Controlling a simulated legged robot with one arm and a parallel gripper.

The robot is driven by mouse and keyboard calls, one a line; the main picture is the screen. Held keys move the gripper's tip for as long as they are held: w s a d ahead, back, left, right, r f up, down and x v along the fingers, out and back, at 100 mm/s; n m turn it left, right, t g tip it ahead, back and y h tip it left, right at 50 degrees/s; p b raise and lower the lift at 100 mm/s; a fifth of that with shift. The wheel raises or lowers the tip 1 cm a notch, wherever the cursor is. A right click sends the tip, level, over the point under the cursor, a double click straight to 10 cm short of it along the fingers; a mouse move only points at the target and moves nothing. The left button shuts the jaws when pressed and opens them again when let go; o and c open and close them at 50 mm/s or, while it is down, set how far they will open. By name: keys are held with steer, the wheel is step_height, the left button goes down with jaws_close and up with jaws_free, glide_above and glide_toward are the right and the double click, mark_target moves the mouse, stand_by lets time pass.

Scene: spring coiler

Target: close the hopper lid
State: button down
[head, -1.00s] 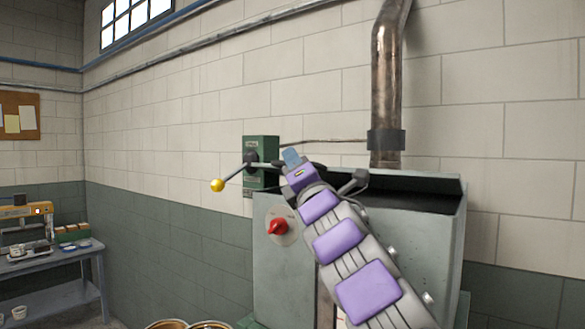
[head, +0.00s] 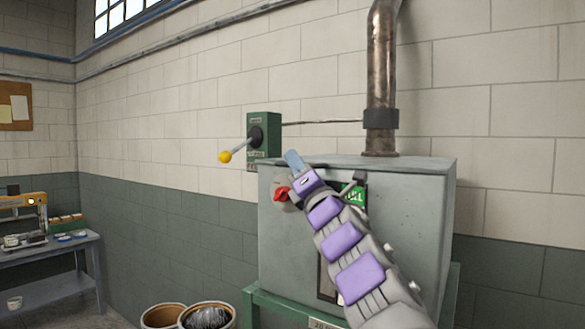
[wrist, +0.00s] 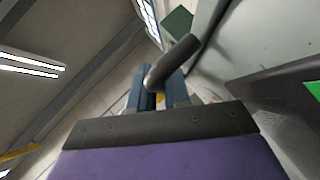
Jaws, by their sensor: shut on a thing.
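The hopper (head: 420,220) is a grey metal box on a green stand in the head view. Its lid (head: 405,163) lies flat across the top, and no dark opening shows. A dark handle bar (head: 358,176) shows at the front, partly hidden by my arm. My gripper (head: 292,158) is at the hopper's upper front left edge. In the wrist view my gripper (wrist: 158,88) has its blue fingers shut on a grey handle bar (wrist: 173,62). My arm hides much of the hopper's front.
A red knob (head: 282,193) and a green label (head: 356,195) are on the hopper front. A green lever box (head: 264,130) with a yellow-tipped lever is on the wall. Buckets (head: 163,316) sit lower left; a workbench (head: 50,255) stands far left.

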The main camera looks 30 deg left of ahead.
steer(key=shift+w+f, duration=0.1)
steer(key=shift+f, duration=0.5)
steer(key=c, duration=1.5)
jaws_free()
steer(key=shift+d, duration=0.2)
steer(key=shift+o, duration=0.2)
